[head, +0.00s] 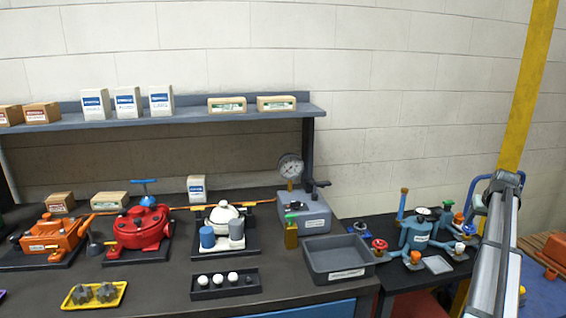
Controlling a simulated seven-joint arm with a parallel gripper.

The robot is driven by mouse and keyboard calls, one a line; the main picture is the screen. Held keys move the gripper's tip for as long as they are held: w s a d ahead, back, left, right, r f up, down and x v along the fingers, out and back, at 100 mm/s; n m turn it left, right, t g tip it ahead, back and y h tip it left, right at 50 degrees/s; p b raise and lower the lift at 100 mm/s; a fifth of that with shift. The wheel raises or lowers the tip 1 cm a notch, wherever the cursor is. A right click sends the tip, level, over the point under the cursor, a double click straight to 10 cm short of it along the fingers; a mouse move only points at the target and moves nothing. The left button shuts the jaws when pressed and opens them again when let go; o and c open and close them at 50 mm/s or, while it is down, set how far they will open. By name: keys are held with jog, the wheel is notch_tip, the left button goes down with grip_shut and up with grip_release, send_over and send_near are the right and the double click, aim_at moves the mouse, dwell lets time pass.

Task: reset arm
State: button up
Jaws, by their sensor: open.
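A grey, long link of my arm (497,245) rises along the right side of the head view, in front of the side bench. My gripper and its fingertips cannot be made out in this view. The link covers part of the side bench and the foot of the yellow post behind it.
The dark bench holds an orange motor (54,237), a red motor (140,226), a white-domed unit (222,222), a grey tray (338,258), a rack of white balls (226,283) and a yellow tray (94,296). A blue-green valve assembly (415,236) stands right. A shelf (200,115) holds boxes.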

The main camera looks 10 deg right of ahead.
jog(key=s+a+f+g+y, duration=0.1)
jog(key=s+a+f, duration=0.4)
jog(key=a+f, duration=0.7)
jog(key=s+a+f+g+y, duration=0.15)
jog(key=s+a+f, duration=0.35)
jog(key=a+f, duration=0.8)
jog(key=s+a+f+g, duration=0.2)
jog(key=s+a+f, duration=0.3)
jog(key=a+f, duration=0.7)
jog(key=s+a+f+n+g, duration=0.3)
jog(key=s+a+f, duration=0.7)
jog(key=s+a, duration=0.3)
jog(key=s+a+f+n+g, duration=0.3)
jog(key=s+a+f, duration=0.8)
jog(key=s+a, duration=0.3)
jog(key=shift+a+f+g, duration=0.15)
jog(key=shift+a+g, duration=0.05)
jog(key=shift+g, duration=0.15)
